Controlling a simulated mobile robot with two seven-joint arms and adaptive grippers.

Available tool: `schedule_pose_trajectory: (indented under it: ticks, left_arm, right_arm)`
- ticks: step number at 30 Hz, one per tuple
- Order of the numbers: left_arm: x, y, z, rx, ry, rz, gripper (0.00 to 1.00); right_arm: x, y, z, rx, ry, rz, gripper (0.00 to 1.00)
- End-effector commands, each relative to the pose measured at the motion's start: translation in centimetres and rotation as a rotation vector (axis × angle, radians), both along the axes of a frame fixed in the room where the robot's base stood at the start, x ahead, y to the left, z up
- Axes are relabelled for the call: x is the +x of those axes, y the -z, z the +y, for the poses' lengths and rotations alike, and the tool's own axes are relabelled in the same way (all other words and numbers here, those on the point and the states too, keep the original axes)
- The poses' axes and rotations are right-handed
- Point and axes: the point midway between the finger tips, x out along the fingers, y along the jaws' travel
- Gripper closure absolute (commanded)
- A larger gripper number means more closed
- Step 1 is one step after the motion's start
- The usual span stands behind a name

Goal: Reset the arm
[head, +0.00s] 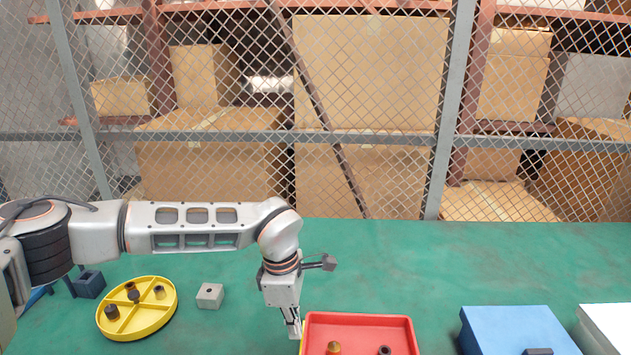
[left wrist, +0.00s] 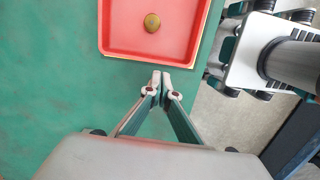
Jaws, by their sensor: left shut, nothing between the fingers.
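My left arm reaches in from the left over the green table. Its gripper (head: 295,331) points down beside the left edge of the red tray (head: 359,319). In the left wrist view the gripper (left wrist: 161,76) is shut with its fingertips together and nothing between them, just off the tray's rim (left wrist: 150,55). A brass-coloured part (head: 334,347) lies in the tray, and it also shows in the left wrist view (left wrist: 152,22). A dark part (head: 385,350) lies to its right. My right gripper is not in view.
A round yellow divided tray (head: 147,325) with several small parts stands at the left. A grey block (head: 210,295) and a dark blue block (head: 89,284) are near it. A blue box (head: 515,330) and a white box (head: 608,325) stand at the right. A mesh fence (head: 370,100) stands behind the table.

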Motion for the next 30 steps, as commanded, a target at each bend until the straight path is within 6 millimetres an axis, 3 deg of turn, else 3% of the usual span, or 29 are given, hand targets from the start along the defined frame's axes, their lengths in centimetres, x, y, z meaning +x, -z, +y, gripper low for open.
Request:
schedule_pose_trajectory:
  ticks: [4,8,12,16,20,23,27,30]
  left_arm:
    - [-5.6,1.4,-7.8,-0.242,0.043,0.099,1.0]
    - [-10.8,-0.1,-15.1,-0.509,0.037,0.201,1.0]
    - [-15.6,-4.9,-22.0,-0.834,-0.035,0.334,1.0]
    - [-17.8,-11.8,-26.1,-1.156,-0.178,0.472,1.0]
    - [-16.7,-18.7,-26.8,-1.449,-0.387,0.605,1.0]
    - [-14.0,-22.9,-25.1,-1.655,-0.586,0.699,1.0]
    - [-8.7,-25.9,-20.0,-1.898,-0.924,0.812,1.0]
    - [-4.8,-25.6,-14.9,-2.037,-1.198,0.873,1.0]
  right_arm:
    - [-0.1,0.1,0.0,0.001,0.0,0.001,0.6]
    - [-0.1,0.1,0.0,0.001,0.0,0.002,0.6]
    - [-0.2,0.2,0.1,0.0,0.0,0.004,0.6]
    - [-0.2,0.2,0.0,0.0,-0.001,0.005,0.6]
    - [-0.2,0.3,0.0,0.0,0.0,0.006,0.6]
    - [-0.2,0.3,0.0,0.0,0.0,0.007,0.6]
    - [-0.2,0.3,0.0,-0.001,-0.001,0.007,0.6]
    - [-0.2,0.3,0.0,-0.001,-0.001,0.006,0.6]
